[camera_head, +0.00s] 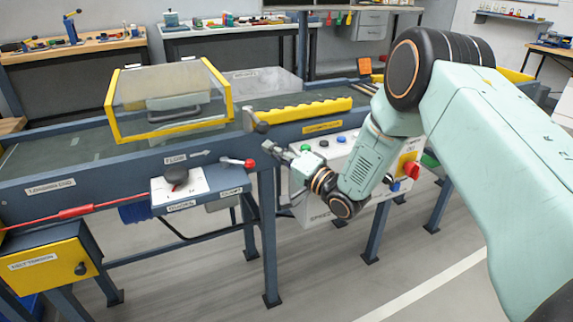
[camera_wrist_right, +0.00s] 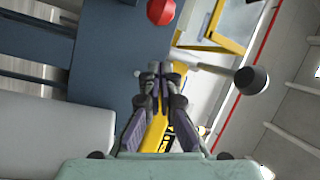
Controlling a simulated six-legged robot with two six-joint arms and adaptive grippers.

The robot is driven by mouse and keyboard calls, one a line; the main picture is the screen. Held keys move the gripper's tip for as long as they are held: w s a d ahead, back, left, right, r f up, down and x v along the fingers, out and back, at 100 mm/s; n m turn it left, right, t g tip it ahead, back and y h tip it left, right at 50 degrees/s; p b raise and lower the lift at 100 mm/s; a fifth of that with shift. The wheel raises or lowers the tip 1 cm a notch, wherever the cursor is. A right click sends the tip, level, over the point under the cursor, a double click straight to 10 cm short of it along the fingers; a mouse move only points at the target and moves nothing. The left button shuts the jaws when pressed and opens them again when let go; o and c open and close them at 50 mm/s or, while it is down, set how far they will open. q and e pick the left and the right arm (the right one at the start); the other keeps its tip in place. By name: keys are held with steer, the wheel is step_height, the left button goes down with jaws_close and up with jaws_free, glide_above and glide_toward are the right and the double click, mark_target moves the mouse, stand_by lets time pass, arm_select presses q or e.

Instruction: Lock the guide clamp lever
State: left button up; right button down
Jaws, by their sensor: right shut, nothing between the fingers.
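A lever with a black ball knob (camera_head: 262,127) stands at the left end of the wavy yellow guide rail (camera_head: 300,111), on the conveyor's near edge. In the right wrist view the black knob (camera_wrist_right: 252,80) sits on a pale rod, to the right of the fingertips. My right gripper (camera_head: 268,148) is shut and empty just below the knob in the head view. Its closed fingertips (camera_wrist_right: 160,70) are apart from the knob and the rod. My left gripper is not in view.
A red-knobbed lever (camera_head: 248,163) projects from the conveyor's near side, left of my right gripper; its red ball also shows in the right wrist view (camera_wrist_right: 160,11). A control box (camera_head: 330,147) with buttons is beside my right wrist. A yellow-framed clear guard (camera_head: 172,97) covers the belt.

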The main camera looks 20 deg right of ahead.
mark_target(237, 163)
steer(key=shift+w+a, duration=0.35)
steer(key=shift+w, duration=0.3)
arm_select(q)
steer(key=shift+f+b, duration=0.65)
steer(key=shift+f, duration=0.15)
arm_select(e)
steer(key=shift+s+a+f, duration=0.35)
steer(key=shift+s+a, duration=0.25)
steer(key=shift+a, duration=0.05)
steer(key=shift+s+a+f, duration=0.35)
steer(key=shift+s+a, duration=0.25)
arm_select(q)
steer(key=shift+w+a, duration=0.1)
